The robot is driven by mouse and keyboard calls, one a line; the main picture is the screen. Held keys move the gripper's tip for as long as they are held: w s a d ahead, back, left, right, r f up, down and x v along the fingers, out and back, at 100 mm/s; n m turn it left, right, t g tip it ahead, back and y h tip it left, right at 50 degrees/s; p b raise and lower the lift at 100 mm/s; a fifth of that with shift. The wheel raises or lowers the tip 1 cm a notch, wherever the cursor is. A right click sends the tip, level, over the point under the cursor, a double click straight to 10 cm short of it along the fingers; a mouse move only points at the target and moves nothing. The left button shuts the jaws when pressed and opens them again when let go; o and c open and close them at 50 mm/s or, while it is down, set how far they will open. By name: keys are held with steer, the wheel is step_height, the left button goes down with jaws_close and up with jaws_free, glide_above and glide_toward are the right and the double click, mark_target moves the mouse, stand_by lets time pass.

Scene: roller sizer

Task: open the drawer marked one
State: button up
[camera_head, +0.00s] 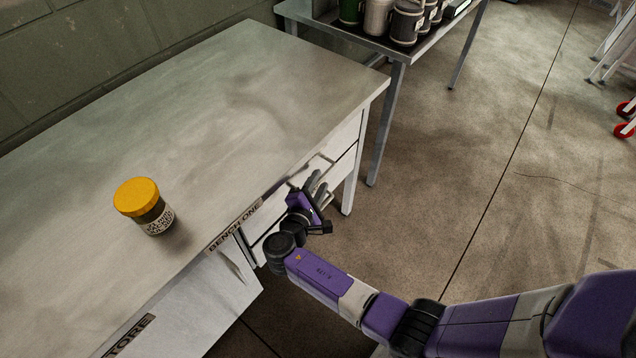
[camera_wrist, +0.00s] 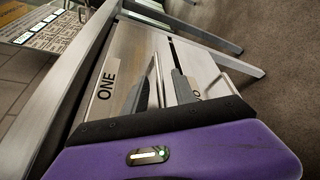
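The drawer marked ONE (camera_wrist: 130,58) is in the bench front, and its label shows in the wrist view. It looks shut. In the head view the drawer front (camera_head: 343,137) is near the bench's right corner, partly hidden by my gripper (camera_head: 318,187). In the wrist view my gripper (camera_wrist: 167,82) has two fingers apart, pointing at the drawer fronts, with nothing clearly held between them. I cannot tell whether they touch the handle. A second drawer (camera_wrist: 198,70), its label partly covered and ending in O, is just below drawer one.
The bench top (camera_head: 220,90) bears a yellow-lidded jar (camera_head: 148,205). A cabinet door (camera_head: 200,310) is at lower left, left of my arm. A metal table (camera_head: 400,55) with several canisters stands behind.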

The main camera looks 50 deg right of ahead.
jaws_close()
stand_by(1.4)
